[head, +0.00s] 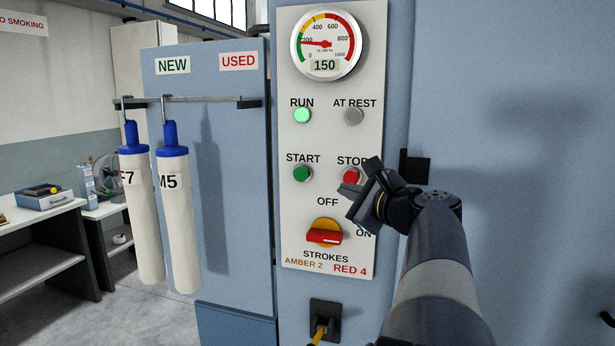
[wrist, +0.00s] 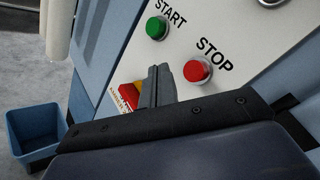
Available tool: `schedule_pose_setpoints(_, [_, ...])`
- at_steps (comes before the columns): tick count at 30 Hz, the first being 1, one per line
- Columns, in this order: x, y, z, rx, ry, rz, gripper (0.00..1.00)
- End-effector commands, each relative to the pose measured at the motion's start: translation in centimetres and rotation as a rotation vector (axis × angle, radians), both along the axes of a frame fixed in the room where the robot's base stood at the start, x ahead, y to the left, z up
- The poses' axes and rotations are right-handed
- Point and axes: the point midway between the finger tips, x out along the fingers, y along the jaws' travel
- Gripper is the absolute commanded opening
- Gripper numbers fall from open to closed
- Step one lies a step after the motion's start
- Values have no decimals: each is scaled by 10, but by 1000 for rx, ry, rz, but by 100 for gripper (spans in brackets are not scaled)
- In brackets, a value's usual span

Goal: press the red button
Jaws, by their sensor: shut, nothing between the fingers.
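The red button (head: 351,176) sits under the word STOP on the pale control panel (head: 322,200); my gripper partly covers its lower edge in the head view. It shows whole in the wrist view (wrist: 197,70), round with a metal ring. My gripper (head: 347,191) is shut and empty, in front of the panel at the button's lower side. In the wrist view the closed fingers (wrist: 156,84) lie left of the button, with a gap in the picture. I cannot tell how far the fingertips are from the panel.
A green START button (head: 302,174) is left of the red one. Below is a red-and-yellow rotary switch (head: 324,234). The RUN lamp (head: 302,115) is lit green; the AT REST lamp (head: 354,116) is grey. The gauge (head: 325,44) reads 150. Two filter bags (head: 179,225) hang left.

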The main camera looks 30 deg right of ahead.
Motion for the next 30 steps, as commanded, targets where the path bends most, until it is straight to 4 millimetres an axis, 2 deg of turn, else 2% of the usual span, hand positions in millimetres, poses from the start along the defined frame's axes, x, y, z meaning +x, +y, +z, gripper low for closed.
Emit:
schedule_pose_setpoints(6, [20, -23, 1, 2, 0, 1, 0])
schedule_pose_setpoints(12, [30, -35, 1, 1, 0, 0, 0])
schedule_pose_setpoints(30, [33, -38, 0, 0, -1, 1, 0])
